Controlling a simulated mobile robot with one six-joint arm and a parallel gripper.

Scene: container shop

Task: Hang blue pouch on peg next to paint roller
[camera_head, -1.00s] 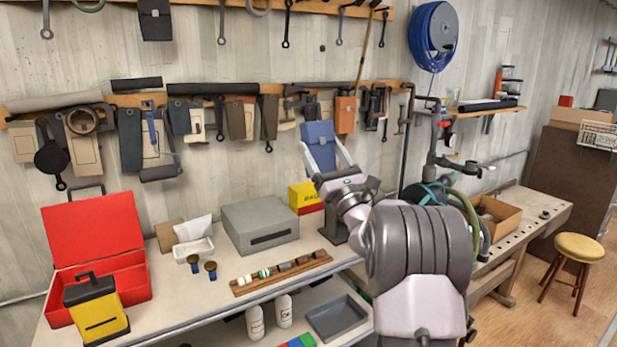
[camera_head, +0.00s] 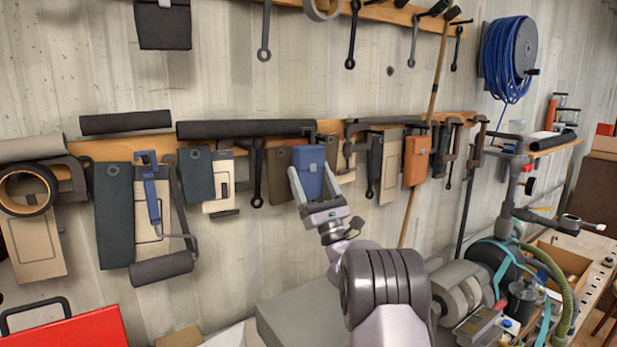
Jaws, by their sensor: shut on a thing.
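The blue pouch (camera_head: 309,166) is upright in front of the tool wall, near the middle of the camera_head view. My gripper (camera_head: 315,186) is shut on its lower part, one pale finger on each side. The pouch covers part of the wooden rail and the brown pouch behind it; I cannot tell whether it touches the rail or a peg. A dark paint roller (camera_head: 161,269) hangs by its frame at the left, below the rail. A dark blue-grey pouch (camera_head: 196,174) and a beige pouch (camera_head: 218,188) hang between it and my gripper.
The wooden rail (camera_head: 112,149) is crowded with hanging tools. A long dark roll (camera_head: 245,129) lies along it. An orange pouch (camera_head: 416,160) hangs to the right, beside a long wooden handle. A red toolbox (camera_head: 75,332) and a grey box (camera_head: 290,318) are below.

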